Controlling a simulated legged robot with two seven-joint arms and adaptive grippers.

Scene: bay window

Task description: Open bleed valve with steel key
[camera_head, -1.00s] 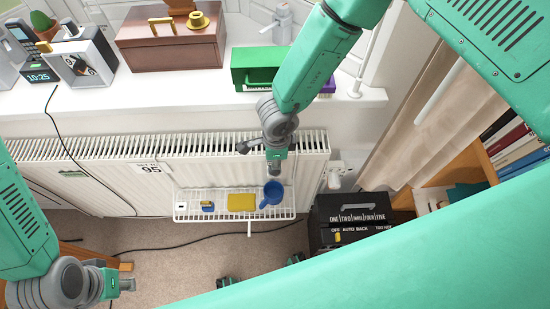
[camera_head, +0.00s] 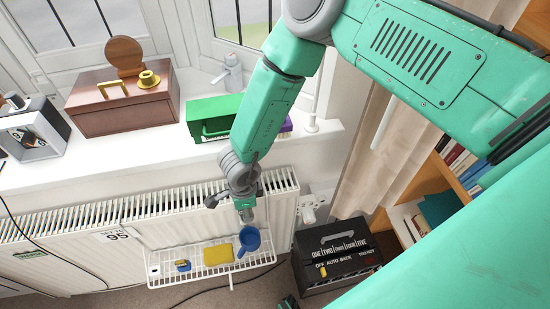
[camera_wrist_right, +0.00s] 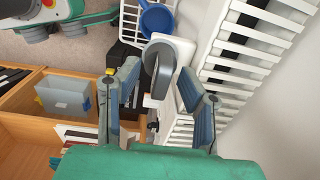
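My right gripper (camera_head: 245,205) points down in front of the radiator (camera_head: 100,235), above the wire shelf; its two fingers (camera_wrist_right: 160,95) stand apart in the right wrist view. A rounded grey disc-like part (camera_wrist_right: 157,70) with a white body behind it appears between them; I cannot tell whether they touch it. A white fitting (camera_head: 310,207) sits by the radiator's right end. I cannot pick out the steel key or the bleed valve for certain. My left gripper is out of view.
The white wire shelf (camera_head: 160,283) holds a blue cup (camera_head: 249,239), a yellow sponge (camera_head: 218,255) and a small blue item (camera_head: 183,265). A black box (camera_head: 335,258) stands to the right. A wooden box (camera_head: 122,105) and a green case (camera_head: 212,118) sit on the sill.

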